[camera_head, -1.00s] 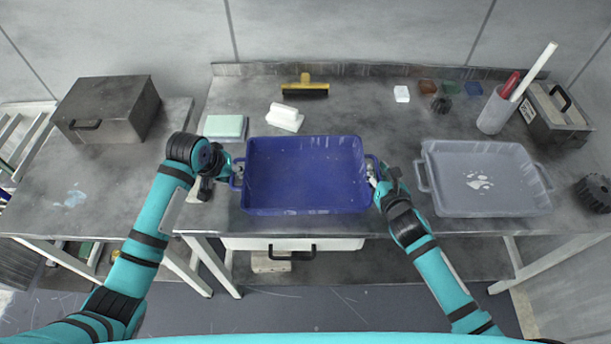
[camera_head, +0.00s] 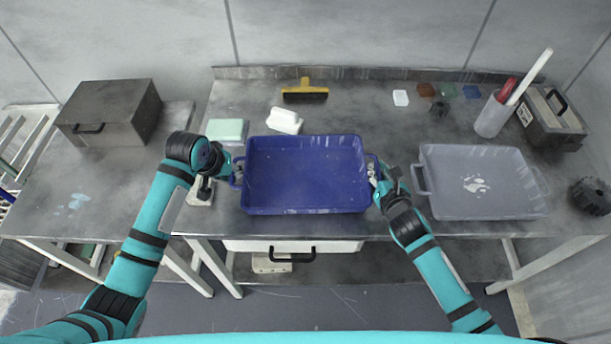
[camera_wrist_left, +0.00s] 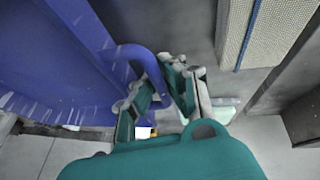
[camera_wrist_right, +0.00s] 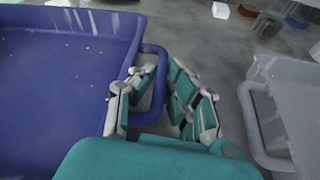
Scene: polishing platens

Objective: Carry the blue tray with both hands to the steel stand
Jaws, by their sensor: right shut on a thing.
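The blue tray (camera_head: 305,180) is level and empty over the front middle of the steel bench. Whether it touches the bench top is hard to tell. My left gripper (camera_head: 232,172) is at its left handle; in the left wrist view the fingers (camera_wrist_left: 164,95) close around the blue handle (camera_wrist_left: 140,55). My right gripper (camera_head: 378,178) is shut on the right handle; this handle (camera_wrist_right: 158,80) shows between the fingers in the right wrist view (camera_wrist_right: 158,100). A lower steel-topped stand (camera_head: 75,195) is at the left, its front part bare.
A steel box (camera_head: 115,112) occupies the stand's back. A grey tray (camera_head: 480,185) is close right of the blue tray. A green-white block (camera_head: 226,131), white block (camera_head: 285,120) and yellow-handled squeegee (camera_head: 305,91) lie behind. A holder cup (camera_head: 494,115) and toolbox (camera_head: 552,118) are back right.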

